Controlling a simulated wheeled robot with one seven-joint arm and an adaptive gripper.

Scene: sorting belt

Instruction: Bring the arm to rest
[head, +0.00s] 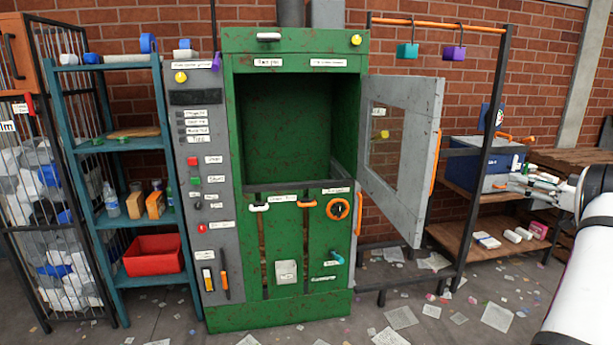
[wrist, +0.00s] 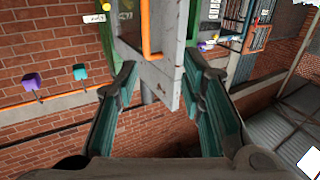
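My arm (head: 585,265) comes in from the right edge of the head view, white with a dark joint. My gripper (head: 522,183) shows in the head view in front of the blue box at the right. In the wrist view my gripper (wrist: 165,120) has its two teal-padded fingers spread well apart. Nothing is held between them. Beyond the fingers, the grey door and its orange handle (wrist: 150,35) appear in the wrist view, apart from the fingers as far as I can tell.
A green machine (head: 295,310) stands with its grey windowed door (head: 425,185) swung open to the right. A blue box (head: 470,165) sits on the right rack. A teal shelf (head: 135,143) with a red bin (head: 153,263) stands left. Papers litter the floor.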

